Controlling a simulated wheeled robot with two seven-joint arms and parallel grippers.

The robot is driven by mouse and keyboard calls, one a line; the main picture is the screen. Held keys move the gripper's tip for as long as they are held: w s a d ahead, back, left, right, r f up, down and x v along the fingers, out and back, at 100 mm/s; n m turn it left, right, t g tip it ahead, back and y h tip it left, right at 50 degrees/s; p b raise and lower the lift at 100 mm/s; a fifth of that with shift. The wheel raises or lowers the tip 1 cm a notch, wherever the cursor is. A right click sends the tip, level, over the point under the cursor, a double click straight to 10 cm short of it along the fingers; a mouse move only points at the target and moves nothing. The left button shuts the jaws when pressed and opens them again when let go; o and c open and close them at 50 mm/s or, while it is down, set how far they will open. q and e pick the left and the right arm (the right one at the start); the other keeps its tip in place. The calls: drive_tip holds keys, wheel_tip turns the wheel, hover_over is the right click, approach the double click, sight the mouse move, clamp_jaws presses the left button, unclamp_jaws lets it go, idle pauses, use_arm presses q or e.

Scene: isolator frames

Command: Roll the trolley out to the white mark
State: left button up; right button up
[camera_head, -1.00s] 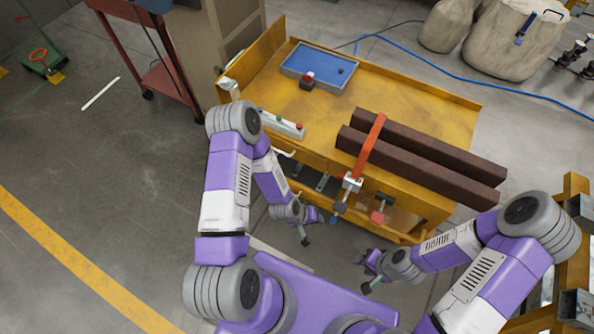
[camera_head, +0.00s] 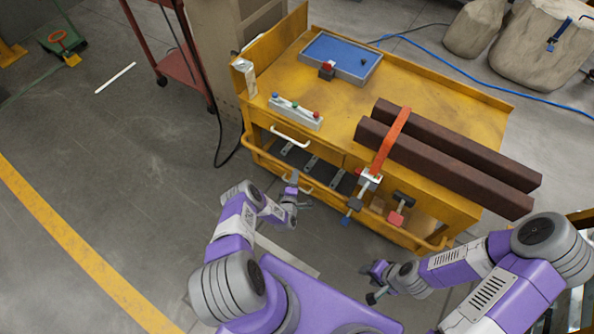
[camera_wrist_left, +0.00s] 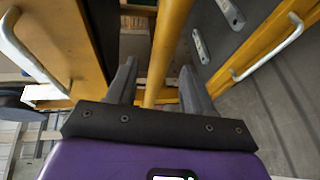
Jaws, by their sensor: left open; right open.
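The yellow trolley (camera_head: 330,100) stands ahead of me with a yellow push rail (camera_head: 262,162) along its near side. My left gripper (camera_head: 296,197) is at this rail. In the left wrist view, its open fingers (camera_wrist_left: 158,78) lie on either side of the yellow bar (camera_wrist_left: 165,50), not closed on it. My right gripper (camera_head: 374,284) is open and empty, short of the trolley's near right corner. A white strip (camera_head: 115,78) lies on the floor at far left. Another pale strip (camera_head: 287,254) lies near my base, partly hidden; I cannot tell which is the mark.
The trolley carries a blue tray (camera_head: 318,52), a button box (camera_head: 296,112) and dark beams (camera_head: 445,165) under an orange strap (camera_head: 392,140). A red cart (camera_head: 178,62) and black cable stand left of it. Sacks (camera_head: 545,50) are behind right. The left floor is open.

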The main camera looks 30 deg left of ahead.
use_arm(q)
drive_tip(key=b+x, duration=0.2)
drive_tip(key=x, duration=0.3)
drive_tip(key=shift+w+f, duration=0.1)
drive_tip(key=shift+f, duration=0.1)
drive_tip(key=shift+w+a, duration=0.1)
drive_tip(key=shift+w, duration=0.35)
drive_tip(key=shift+c, duration=0.3)
clamp_jaws()
